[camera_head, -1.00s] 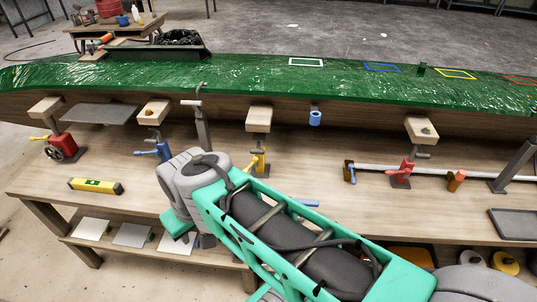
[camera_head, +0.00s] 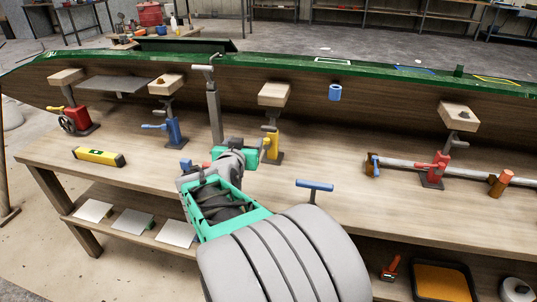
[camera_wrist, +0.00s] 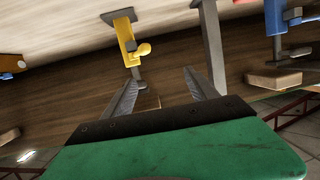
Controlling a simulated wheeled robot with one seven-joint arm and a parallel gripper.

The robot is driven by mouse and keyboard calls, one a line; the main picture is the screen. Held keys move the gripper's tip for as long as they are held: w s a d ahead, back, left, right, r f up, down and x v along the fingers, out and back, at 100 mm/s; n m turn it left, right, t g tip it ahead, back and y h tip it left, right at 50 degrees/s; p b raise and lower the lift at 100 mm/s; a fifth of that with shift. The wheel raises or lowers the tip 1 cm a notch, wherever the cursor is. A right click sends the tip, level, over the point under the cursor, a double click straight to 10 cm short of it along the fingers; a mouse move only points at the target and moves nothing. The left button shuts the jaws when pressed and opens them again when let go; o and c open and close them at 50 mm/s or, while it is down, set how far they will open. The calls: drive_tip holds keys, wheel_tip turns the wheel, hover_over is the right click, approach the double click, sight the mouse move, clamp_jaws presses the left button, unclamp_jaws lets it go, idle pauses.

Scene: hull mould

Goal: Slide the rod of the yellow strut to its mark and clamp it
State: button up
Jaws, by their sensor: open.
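The yellow strut (camera_head: 272,147) stands upright on the bench, right of a tall grey post. Its grey rod rises to a wooden pad (camera_head: 275,94) below the green hull. In the wrist view, turned upside down, the yellow body (camera_wrist: 126,36) has a yellow knob (camera_wrist: 143,49) at its side, and the rod runs down to the pad between my fingers. I cannot make out the mark on the rod. My gripper (camera_wrist: 160,80) is open, its two fingers apart and pointing towards the strut, holding nothing. In the head view my wrist is just left of the strut; the fingertips are hidden.
The grey post (camera_head: 214,115) stands close on the left, then a blue strut (camera_head: 174,132) and a red strut (camera_head: 77,118). Another red strut (camera_head: 434,170) stands right by a long bar. A blue T-handle (camera_head: 314,186) is near my arm. A yellow level (camera_head: 98,157) lies left.

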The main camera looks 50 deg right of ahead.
sight(269, 127)
drive_tip(key=s+d+h, duration=0.1)
drive_tip(key=d, duration=0.1)
drive_tip(key=s+d+h+b, duration=0.1)
drive_tip(key=d, duration=0.1)
drive_tip(key=s+d+m+h, duration=0.1)
drive_tip(key=d, duration=0.1)
drive_tip(key=shift+r+g+h, duration=0.3)
drive_tip(key=shift+r, duration=0.05)
drive_tip(key=x, duration=0.7)
drive_tip(key=shift+w+r, duration=0.1)
drive_tip(key=shift+c, duration=0.4)
clamp_jaws()
